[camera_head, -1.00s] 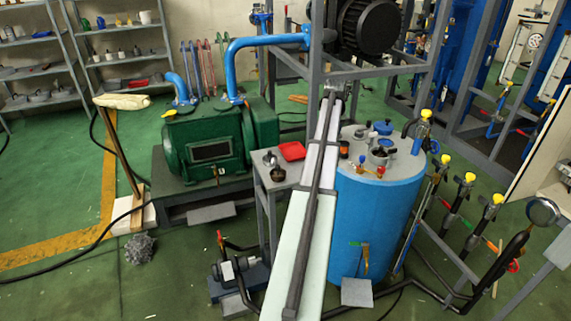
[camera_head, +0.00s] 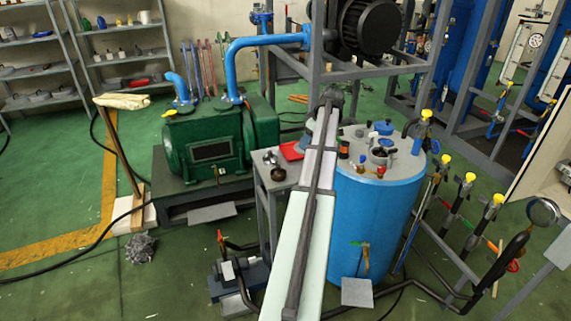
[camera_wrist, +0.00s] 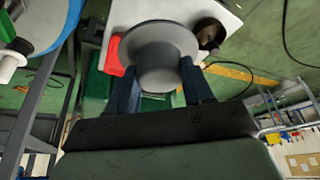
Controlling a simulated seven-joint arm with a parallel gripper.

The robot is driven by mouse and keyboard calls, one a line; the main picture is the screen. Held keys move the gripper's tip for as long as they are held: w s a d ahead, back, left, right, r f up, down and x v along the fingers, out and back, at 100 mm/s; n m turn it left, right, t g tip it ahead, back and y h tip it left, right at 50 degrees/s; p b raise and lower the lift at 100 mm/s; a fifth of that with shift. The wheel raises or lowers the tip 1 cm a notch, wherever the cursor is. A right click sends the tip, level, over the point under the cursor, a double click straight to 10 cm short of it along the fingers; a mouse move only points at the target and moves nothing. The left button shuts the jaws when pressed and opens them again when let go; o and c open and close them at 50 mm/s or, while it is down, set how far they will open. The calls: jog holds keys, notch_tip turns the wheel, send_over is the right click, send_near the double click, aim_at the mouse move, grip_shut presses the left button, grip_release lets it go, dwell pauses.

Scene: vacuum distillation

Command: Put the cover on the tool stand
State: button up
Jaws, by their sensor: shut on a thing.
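A grey cover with a wide round rim (camera_wrist: 160,62) is held between the two fingers of my gripper (camera_wrist: 160,85), which is shut on it. In the head view a small grey-blue part beside my arm (camera_head: 304,142) looks like the cover; my arm hides most of the gripper. The tool stand (camera_head: 271,180) is a small grey table left of the blue tank. Its pale top (camera_wrist: 122,12) lies beyond the cover in the wrist view. The cover appears above the stand's top; I cannot tell the exact gap.
A red tray (camera_head: 291,151) and a small dark cup (camera_head: 278,174) are on the stand. The blue tank (camera_head: 375,225) stands close on the right. A green pump (camera_head: 208,150) stands on the left. Grey frame posts rise behind my arm.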

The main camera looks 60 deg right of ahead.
jog(key=shift+n+y, duration=0.3)
jog(key=shift+n, duration=0.3)
jog(key=shift+f, duration=5)
jog(key=shift+f, duration=0.1)
jog(key=o, duration=1.2)
jog(key=v, duration=1.2)
jog(key=shift+w, duration=0.1)
